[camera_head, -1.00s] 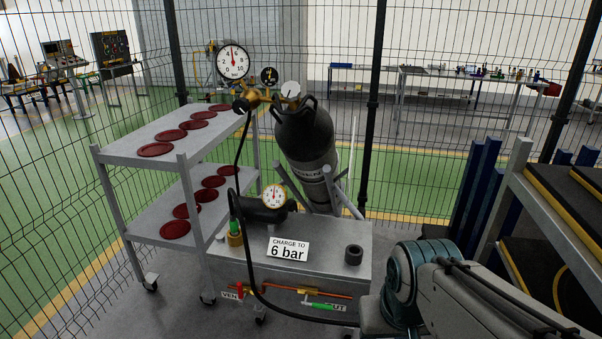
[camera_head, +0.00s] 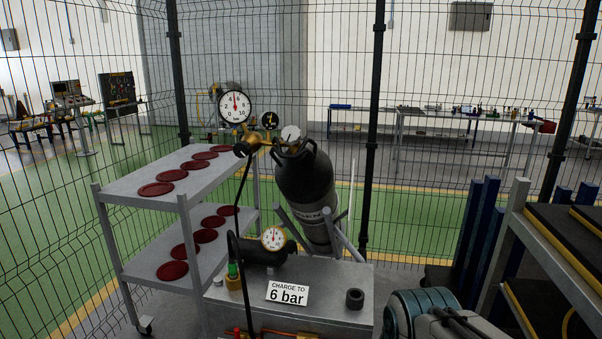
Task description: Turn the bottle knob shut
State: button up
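The dark grey gas bottle (camera_head: 304,180) leans in a metal cradle behind the bench. Brass fittings (camera_head: 255,142) sit at its top, with a black round knob (camera_head: 240,149) at their left end. A pale round disc (camera_head: 290,134) is at the bottle's neck; I cannot tell whether it is a knob or a gauge face. A large white gauge (camera_head: 235,106) and a small black gauge (camera_head: 269,120) stand above the fittings. My gripper is out of view; only part of my arm shows at the lower right, apart from the bottle.
A grey bench (camera_head: 340,307) carries a "CHARGE TO 6 bar" sign (camera_head: 288,292), a smaller gauge (camera_head: 273,238) and a black ring (camera_head: 354,299). A shelf cart (camera_head: 112,198) with red discs stands left. A rack (camera_head: 511,225) stands right. Wire fence runs behind. A black hose hangs from the fittings.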

aim_at(291, 134)
jog(key=k, duration=0.6)
jog(key=u, duration=0.5)
jog(key=i, duration=1.45)
jog(key=z, duration=0.5)
